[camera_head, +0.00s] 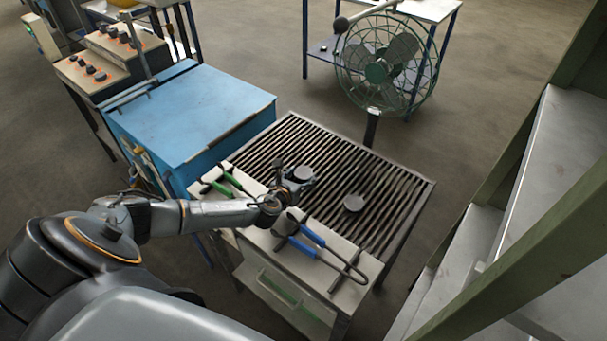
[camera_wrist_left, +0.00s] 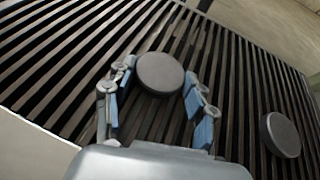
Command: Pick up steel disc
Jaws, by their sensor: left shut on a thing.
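A dark grey round steel disc (camera_head: 303,173) is at the slatted grate (camera_head: 285,130) in the head view. My left gripper (camera_head: 293,181) reaches over the near edge of the grate and is shut on this disc. In the left wrist view the disc (camera_wrist_left: 160,74) sits between the blue-padded fingers of the gripper (camera_wrist_left: 158,90), towards their tips. I cannot tell whether the disc touches the slats. A second steel disc (camera_head: 353,203) lies flat on the grate to the right, apart from the gripper; it also shows in the left wrist view (camera_wrist_left: 280,135). My right gripper is not in view.
A blue box-shaped unit (camera_head: 192,112) stands left of the grate. A fan (camera_head: 385,70) stands behind it. Metal shelves (camera_head: 535,170) are at the right.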

